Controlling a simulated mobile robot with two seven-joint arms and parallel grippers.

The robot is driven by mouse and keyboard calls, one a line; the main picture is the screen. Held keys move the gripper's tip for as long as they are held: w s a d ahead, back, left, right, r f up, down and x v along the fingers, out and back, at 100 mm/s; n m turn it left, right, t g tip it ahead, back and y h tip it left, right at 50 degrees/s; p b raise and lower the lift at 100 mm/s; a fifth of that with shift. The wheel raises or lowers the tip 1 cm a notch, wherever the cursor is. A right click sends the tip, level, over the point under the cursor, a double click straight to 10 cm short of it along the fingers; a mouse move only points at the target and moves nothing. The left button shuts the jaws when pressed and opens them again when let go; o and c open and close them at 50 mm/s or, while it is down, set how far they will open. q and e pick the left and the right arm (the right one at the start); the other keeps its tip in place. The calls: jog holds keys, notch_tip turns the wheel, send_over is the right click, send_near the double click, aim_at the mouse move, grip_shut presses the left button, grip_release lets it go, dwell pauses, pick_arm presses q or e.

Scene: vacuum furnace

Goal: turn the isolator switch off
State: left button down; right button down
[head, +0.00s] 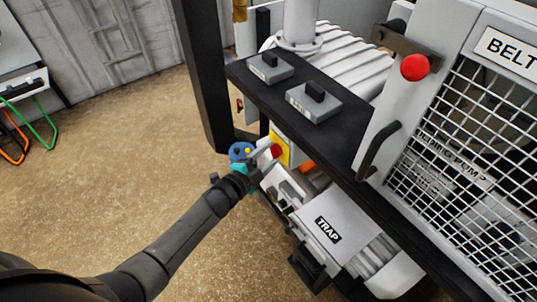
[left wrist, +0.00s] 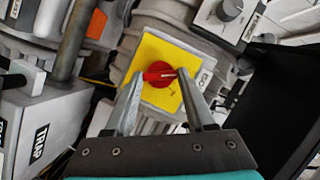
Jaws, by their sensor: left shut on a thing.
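The isolator switch is a red rotary knob (left wrist: 160,74) on a yellow square plate (left wrist: 158,98). In the head view the red knob (head: 276,151) and yellow plate (head: 279,142) show below the black shelf. My left gripper (head: 268,150) reaches it from the left. In the left wrist view my left gripper (left wrist: 161,88) has a finger on each side of the knob's red handle and is shut on it. The handle lies roughly across the picture there. Lettering on the plate is too small to read. My right gripper is in neither view.
A black shelf (head: 345,138) with two grey switch boxes (head: 314,101) overhangs the switch. A box marked TRAP (head: 328,229) sits below it. A mesh guard marked BELT (head: 470,140) stands at the right. A dark post (head: 203,75) is close by on the left.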

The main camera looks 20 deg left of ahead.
pick_arm(q)
jog(key=shift+c, duration=1.2)
grip_release()
jog(key=shift+s, duration=0.1)
jog(key=p+v, duration=0.1)
jog(key=v, duration=1.4)
jog(key=shift+p, duration=0.3)
jog(key=shift+a, duration=0.1)
